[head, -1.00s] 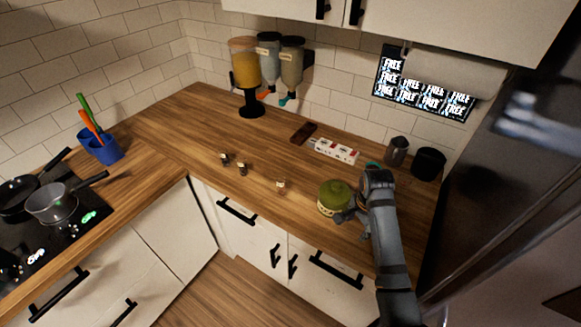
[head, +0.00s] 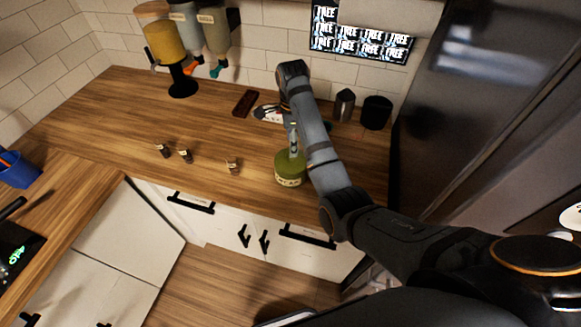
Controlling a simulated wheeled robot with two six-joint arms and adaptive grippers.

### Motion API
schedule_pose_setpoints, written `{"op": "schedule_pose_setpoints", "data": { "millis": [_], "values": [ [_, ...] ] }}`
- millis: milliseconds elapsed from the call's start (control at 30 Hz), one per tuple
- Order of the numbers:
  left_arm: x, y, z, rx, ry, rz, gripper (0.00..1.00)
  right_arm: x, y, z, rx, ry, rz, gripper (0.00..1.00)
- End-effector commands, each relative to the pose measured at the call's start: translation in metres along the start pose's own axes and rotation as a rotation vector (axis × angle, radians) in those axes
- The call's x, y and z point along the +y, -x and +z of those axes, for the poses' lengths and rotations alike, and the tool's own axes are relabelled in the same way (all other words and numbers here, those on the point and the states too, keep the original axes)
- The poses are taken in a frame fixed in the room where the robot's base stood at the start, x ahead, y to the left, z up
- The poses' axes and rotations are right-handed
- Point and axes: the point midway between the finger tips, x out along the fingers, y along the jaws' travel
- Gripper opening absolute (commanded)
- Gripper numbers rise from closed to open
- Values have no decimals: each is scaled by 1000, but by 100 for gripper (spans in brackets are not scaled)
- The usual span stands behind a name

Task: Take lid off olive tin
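The olive tin (head: 290,180) stands upright on the wooden counter, near its front edge. It has a pale label band around its side, and its green lid (head: 284,158) is on top. My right gripper (head: 295,152) points down over the lid, with my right arm coming in from the right. Its fingertips are at or just above the top of the lid; I cannot tell whether they touch. The fingers are small and partly covered by my arm, so their opening does not show. My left gripper is not in view.
Small jars (head: 186,156) stand left of the tin on open counter. A dark bar-shaped object (head: 245,103) and a partly hidden white carton (head: 268,113) lie behind. A grey canister (head: 344,105) and black canister (head: 376,112) stand at the back right. Dispensers (head: 165,42) stand back left.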

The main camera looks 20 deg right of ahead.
Motion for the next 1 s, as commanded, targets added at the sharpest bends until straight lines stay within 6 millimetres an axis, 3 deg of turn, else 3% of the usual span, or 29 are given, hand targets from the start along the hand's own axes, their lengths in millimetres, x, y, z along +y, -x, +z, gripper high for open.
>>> {"op": "schedule_pose_setpoints", "data": {
  "millis": [167,333,433,667,1000],
  "values": [
    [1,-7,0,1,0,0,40,0,-6,1,-1,1,-1,58],
    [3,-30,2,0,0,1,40,-1,-34,4,-1,1,0,58],
    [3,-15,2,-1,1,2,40,0,-41,4,1,1,2,58],
    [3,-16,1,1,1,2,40,-1,-50,4,0,1,-1,58],
    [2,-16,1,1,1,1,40,-1,-50,4,0,1,-1,14]
  ]
}}
